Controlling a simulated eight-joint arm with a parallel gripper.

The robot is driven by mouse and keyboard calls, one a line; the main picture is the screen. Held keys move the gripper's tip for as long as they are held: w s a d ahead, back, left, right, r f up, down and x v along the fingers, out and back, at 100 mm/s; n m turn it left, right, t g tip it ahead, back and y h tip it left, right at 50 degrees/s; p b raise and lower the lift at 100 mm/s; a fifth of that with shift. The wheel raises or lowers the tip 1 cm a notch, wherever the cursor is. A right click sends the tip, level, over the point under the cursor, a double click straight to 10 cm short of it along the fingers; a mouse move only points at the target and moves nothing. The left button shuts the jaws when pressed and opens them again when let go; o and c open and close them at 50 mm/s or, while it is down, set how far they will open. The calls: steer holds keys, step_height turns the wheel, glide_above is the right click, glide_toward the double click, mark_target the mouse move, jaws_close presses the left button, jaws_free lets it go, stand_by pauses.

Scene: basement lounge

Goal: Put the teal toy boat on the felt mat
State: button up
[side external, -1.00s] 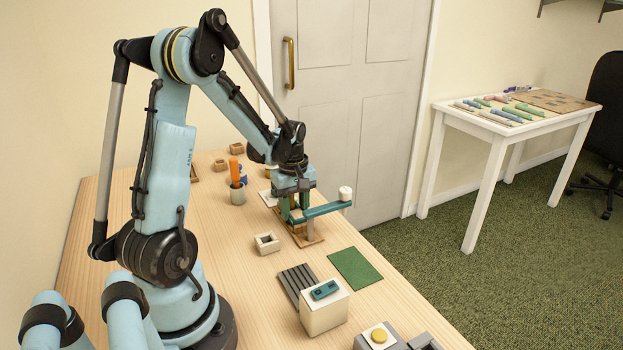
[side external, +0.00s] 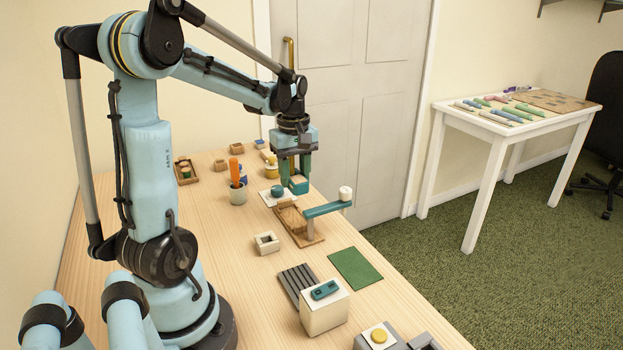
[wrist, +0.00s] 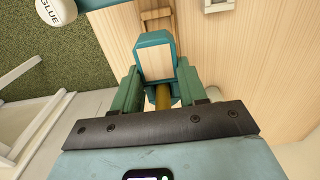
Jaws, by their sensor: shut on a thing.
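The teal toy boat (side external: 298,186) has a pale wooden top. My gripper (side external: 294,172) is shut on it and holds it above the table, near the far end of a wooden tray. In the wrist view the boat (wrist: 156,60) sits between the fingers of my gripper (wrist: 156,90), its pale top showing. The green felt mat (side external: 355,268) lies flat and bare on the table, nearer the camera and to the right of my gripper.
A stand with a teal beam (side external: 328,208) carrying a white glue pot (side external: 345,193) rises from the wooden tray (side external: 290,217), between the boat and the mat. A grey ridged rack (side external: 296,280) and a cream block (side external: 324,313) with a teal piece on top are beside the mat.

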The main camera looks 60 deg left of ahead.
steer(key=w+d, duration=0.1)
steer(key=d, duration=0.4)
steer(key=w+d, duration=0.1)
steer(key=d, duration=0.2)
steer(key=shift+w+r, duration=0.3)
steer(key=shift+r, duration=0.05)
steer(key=s+d, duration=0.2)
steer(key=d, duration=0.9)
steer(key=s+d, duration=0.2)
steer(key=d, duration=0.9)
glide_above(355, 268)
step_height(355, 268, down, 7)
steer(key=shift+r, duration=0.15)
steer(key=shift+f, duration=2)
steer(key=shift+f, duration=0.15)
steer(key=o, duration=1)
steer(key=shift+o, duration=0.2)
